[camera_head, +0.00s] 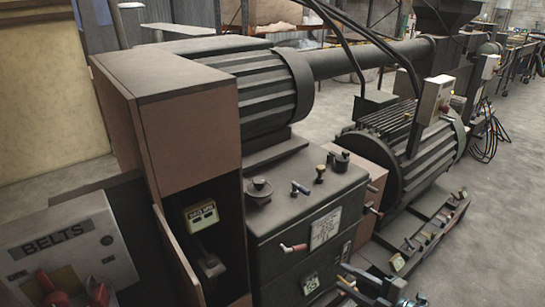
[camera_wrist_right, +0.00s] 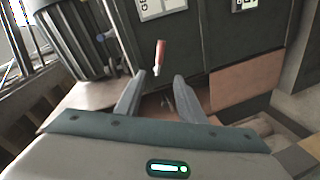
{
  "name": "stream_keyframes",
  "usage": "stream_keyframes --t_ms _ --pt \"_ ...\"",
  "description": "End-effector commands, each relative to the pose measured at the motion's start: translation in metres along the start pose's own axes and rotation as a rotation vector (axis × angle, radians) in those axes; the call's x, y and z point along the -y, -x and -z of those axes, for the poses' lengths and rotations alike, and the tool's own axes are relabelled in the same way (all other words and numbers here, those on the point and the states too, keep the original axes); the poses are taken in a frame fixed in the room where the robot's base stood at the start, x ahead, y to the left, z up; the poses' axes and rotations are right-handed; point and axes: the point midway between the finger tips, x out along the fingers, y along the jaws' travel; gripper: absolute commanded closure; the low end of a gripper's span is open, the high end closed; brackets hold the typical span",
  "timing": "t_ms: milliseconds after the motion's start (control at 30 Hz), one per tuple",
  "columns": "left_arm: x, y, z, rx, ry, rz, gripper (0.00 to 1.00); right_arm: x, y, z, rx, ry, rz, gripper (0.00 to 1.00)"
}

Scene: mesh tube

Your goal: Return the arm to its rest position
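My right gripper (camera_head: 385,289) shows at the bottom edge of the head view, in front of the dark machine cabinet (camera_head: 325,200), partly cut off by the frame. In the right wrist view its two grey fingers (camera_wrist_right: 159,78) stand apart with nothing held between them. A red-handled lever (camera_wrist_right: 160,56) on the cabinet front shows just beyond the fingertips, apart from them. In the head view a red-handled lever (camera_head: 293,248) sticks out of the cabinet front, left of the gripper. My left gripper is in neither view.
A grey control box marked BELTS (camera_head: 66,248) with red knobs stands at lower left. A ribbed motor (camera_head: 415,150) and a row of small levers (camera_head: 432,236) lie to the right of the cabinet. Open concrete floor (camera_head: 495,225) is at the right.

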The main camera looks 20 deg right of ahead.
Motion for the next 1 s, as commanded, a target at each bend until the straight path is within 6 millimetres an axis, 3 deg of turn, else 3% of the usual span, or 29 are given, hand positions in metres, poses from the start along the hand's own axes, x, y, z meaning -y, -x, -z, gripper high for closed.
stream_keyframes --t_ms 267,367,467,567,733,867,1000 --pt "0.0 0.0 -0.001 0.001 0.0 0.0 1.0 0.013 0.0 -0.011 0.031 -0.032 0.005 0.64" --pt "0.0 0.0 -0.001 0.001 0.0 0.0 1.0 0.034 0.001 -0.028 0.081 -0.085 0.015 0.64" --pt "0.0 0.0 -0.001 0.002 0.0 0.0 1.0 0.069 0.004 -0.052 0.155 -0.165 0.031 0.64" --pt "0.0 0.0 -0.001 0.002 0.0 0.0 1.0 0.119 0.01 -0.076 0.249 -0.271 0.056 0.64" --pt "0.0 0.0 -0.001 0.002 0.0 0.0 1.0 0.221 0.026 -0.102 0.415 -0.471 0.113 0.64" --pt "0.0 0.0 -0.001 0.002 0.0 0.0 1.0 0.303 0.04 -0.104 0.531 -0.615 0.167 0.64" --pt "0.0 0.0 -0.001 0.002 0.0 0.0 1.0 0.389 0.056 -0.088 0.645 -0.761 0.234 0.64"
